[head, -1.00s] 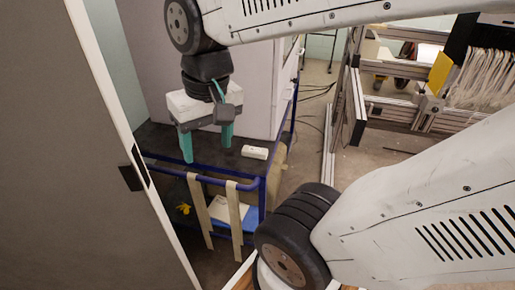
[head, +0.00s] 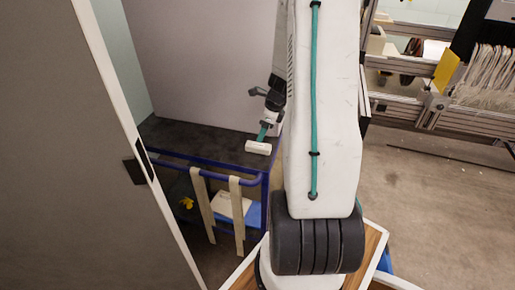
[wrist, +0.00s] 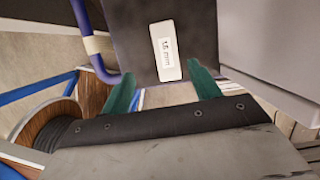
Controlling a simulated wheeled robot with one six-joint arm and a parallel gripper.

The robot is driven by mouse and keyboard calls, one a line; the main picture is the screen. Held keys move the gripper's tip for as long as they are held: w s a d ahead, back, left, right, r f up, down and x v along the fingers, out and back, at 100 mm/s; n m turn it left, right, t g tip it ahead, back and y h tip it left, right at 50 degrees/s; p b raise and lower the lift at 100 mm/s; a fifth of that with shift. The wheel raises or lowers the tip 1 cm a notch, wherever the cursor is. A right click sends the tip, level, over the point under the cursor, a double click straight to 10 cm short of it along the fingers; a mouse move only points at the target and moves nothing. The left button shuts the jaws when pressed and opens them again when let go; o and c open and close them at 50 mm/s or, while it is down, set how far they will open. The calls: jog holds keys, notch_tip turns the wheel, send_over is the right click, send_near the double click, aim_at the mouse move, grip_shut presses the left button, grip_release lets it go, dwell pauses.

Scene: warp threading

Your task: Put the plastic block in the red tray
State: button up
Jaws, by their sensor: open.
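The plastic block is a small white bar (head: 258,147) near the front right edge of the dark cart top. My gripper (head: 264,132) is beside the block in the head view, partly hidden behind my arm. In the wrist view its two green fingers (wrist: 160,70) are apart, with nothing between them. The block lies beyond the fingertips, roughly in line with the gap. I cannot tell whether a finger touches it. No red tray shows in either view.
The dark-topped cart (head: 190,136) has a blue rail (head: 215,175) with hanging tan straps along its front. A grey panel (head: 70,160) stands close on the left, and a pale wall rises behind the cart. A loom frame with white threads (head: 482,75) stands at the right.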

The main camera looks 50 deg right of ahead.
aim_at(258, 145)
jog(key=x, duration=0.5)
jog(key=d+x, duration=0.1)
jog(key=x, duration=0.2)
jog(key=shift+d+f, duration=0.1)
jog(key=shift+f, duration=0.05)
jog(key=c, duration=1.2)
